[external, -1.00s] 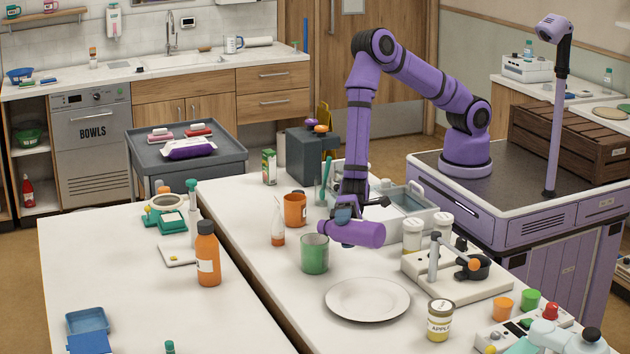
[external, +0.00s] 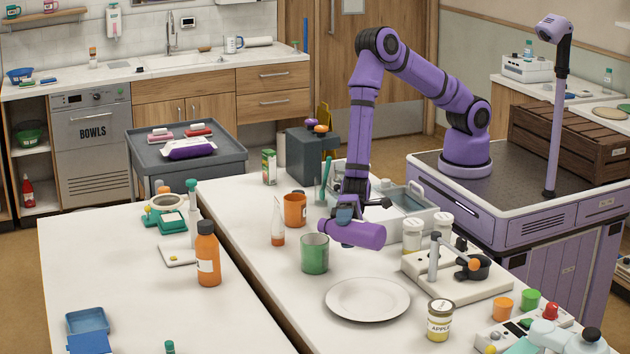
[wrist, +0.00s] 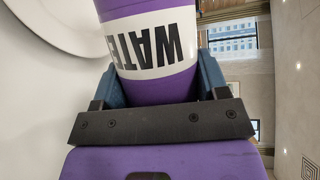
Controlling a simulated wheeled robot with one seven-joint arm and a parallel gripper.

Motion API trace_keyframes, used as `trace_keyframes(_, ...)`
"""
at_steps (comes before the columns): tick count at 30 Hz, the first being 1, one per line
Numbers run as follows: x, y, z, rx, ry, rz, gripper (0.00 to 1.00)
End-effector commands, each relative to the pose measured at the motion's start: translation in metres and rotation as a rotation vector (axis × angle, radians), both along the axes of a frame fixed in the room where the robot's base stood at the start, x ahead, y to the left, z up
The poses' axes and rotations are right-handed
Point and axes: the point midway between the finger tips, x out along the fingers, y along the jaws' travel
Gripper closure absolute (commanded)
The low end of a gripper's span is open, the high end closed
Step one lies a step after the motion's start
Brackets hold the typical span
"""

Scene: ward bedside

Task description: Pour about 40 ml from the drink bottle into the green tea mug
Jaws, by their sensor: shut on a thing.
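My gripper (external: 346,213) is shut on a purple drink bottle (external: 355,234), which lies close to horizontal above the table. In the wrist view the bottle (wrist: 155,88) fills the space between the jaws and shows a white label with the letters WATE. The green tea mug (external: 314,258) stands upright on the table, just below and left of the bottle's left end. That end is near the mug's rim. No stream of liquid is visible, and the inside of the mug is mostly hidden.
A white plate (external: 367,300) lies in front of the mug. An orange mug (external: 295,209) and a small clear flask with orange liquid (external: 278,225) stand behind and left. White-lidded jars (external: 413,235) and a device stand (external: 455,275) are to the right.

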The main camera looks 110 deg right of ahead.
Motion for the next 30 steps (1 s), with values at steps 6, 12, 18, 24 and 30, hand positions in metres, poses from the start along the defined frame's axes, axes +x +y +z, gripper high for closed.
trace_keyframes(6, -0.003, 0.005, 0.006, -0.16, -0.103, 0.005, 0.65)
trace_keyframes(12, -0.002, 0.002, 0.006, -0.201, -0.129, 0.001, 0.65)
trace_keyframes(18, -0.001, 0.001, 0.007, -0.237, -0.15, 0.002, 0.65)
trace_keyframes(24, 0.001, -0.001, 0.01, -0.318, -0.2, 0.002, 0.65)
trace_keyframes(30, 0.004, -0.006, 0.013, -0.438, -0.27, 0.0, 0.65)
